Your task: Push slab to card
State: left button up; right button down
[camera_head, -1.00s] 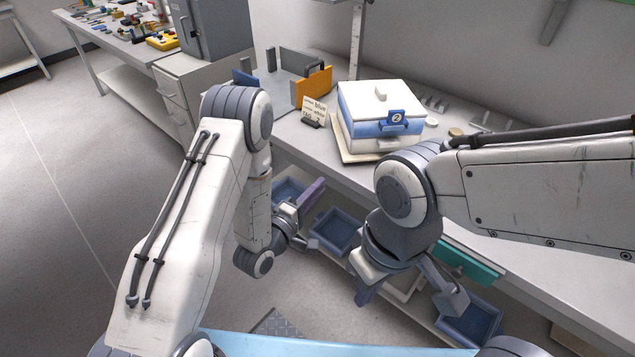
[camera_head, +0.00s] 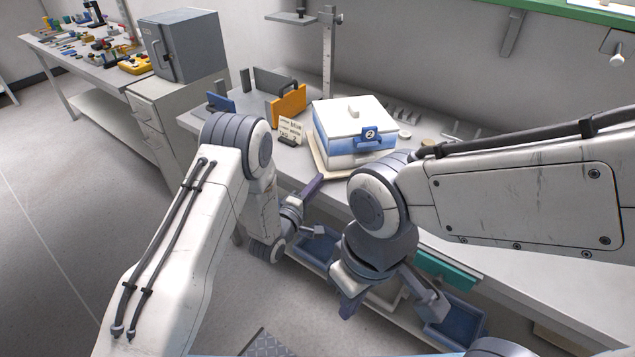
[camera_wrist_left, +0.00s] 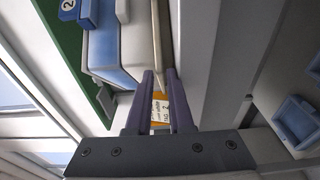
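A white box with a blue band and a tag reading 2 (camera_head: 352,130) stands on the bench. A thin pale board (camera_head: 318,158), the likeliest slab, lies under it and shows at its left and front edges. A small white card (camera_head: 291,131) with printed writing stands upright left of the box; it also shows in the left wrist view (camera_wrist_left: 159,112). My left gripper (camera_head: 318,204) is open and empty, in front of the bench edge and below the card. In the left wrist view its fingers (camera_wrist_left: 160,72) stand slightly apart. My right gripper (camera_head: 390,298) is open and empty, low before the bench.
A grey holder with an orange panel (camera_head: 289,103) stands behind the card. Small round pieces and grey bars lie right of the box. Blue bins (camera_head: 455,318) sit on a shelf below the bench. A grey cabinet (camera_head: 183,45) stands at the left.

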pick_arm(q)
jog(key=shift+w+d, duration=0.1)
jog(key=shift+w, duration=0.05)
grip_shut()
dwell(1.4)
